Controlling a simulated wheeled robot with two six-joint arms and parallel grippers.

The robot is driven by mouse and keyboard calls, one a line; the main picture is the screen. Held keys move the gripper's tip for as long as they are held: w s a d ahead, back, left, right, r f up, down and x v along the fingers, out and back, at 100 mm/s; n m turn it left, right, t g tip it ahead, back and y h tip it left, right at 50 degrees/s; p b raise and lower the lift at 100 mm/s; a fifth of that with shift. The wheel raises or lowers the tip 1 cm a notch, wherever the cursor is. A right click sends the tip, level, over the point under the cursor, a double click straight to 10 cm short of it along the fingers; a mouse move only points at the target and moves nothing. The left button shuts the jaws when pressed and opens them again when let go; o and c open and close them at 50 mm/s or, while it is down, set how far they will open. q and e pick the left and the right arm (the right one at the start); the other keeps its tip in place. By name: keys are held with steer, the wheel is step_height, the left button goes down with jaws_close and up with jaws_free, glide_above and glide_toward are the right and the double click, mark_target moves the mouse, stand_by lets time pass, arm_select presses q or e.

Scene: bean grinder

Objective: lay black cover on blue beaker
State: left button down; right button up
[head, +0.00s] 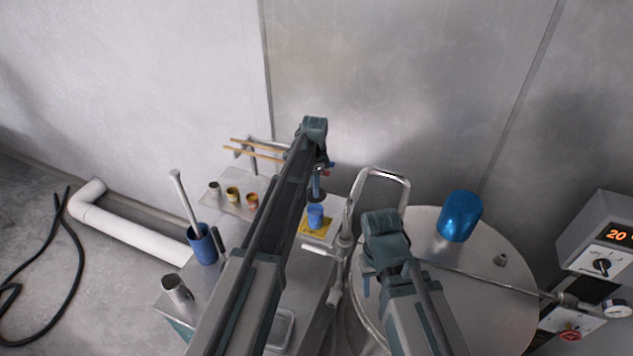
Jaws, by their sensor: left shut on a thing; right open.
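The blue beaker (315,217) stands upright on a small yellow mat (304,230) at the right part of the bench. My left gripper (319,178) is above the beaker, pointing down, and is shut on a small dark thing (317,195), which looks like the black cover. The thing is just above the beaker's mouth; whether it touches the rim is too small to tell. My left arm hides much of the bench. My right gripper (368,283) is open and apart from the beaker, over the near left side of the round metal lid.
The round metal lid (480,290) carries a shiny blue container (459,216). A bent metal pipe (382,174) rises beside the beaker. On the bench are small cups (233,194), a blue cup with a rod (203,246) and a metal mug (177,289). A control box (605,240) stands right.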

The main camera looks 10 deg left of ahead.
arm_select(q)
steer(key=shift+f, duration=0.15)
arm_select(e)
steer(key=shift+f, duration=0.2)
arm_select(q)
steer(key=shift+f+b, duration=3.05)
steer(key=shift+b, duration=0.2)
arm_select(e)
steer(key=shift+f, duration=3)
arm_select(q)
steer(key=shift+f, duration=0.25)
arm_select(e)
steer(key=shift+f, duration=0.3)
arm_select(q)
steer(key=c, duration=0.6)
jaws_free()
step_height(320, 180, up, 12)
steer(key=p, duration=1.1)
steer(key=shift+p, duration=0.3)
arm_select(e)
step_height(320, 180, up, 12)
arm_select(q)
steer(key=shift+s, duration=0.1)
arm_select(e)
steer(key=shift+s, duration=0.15)
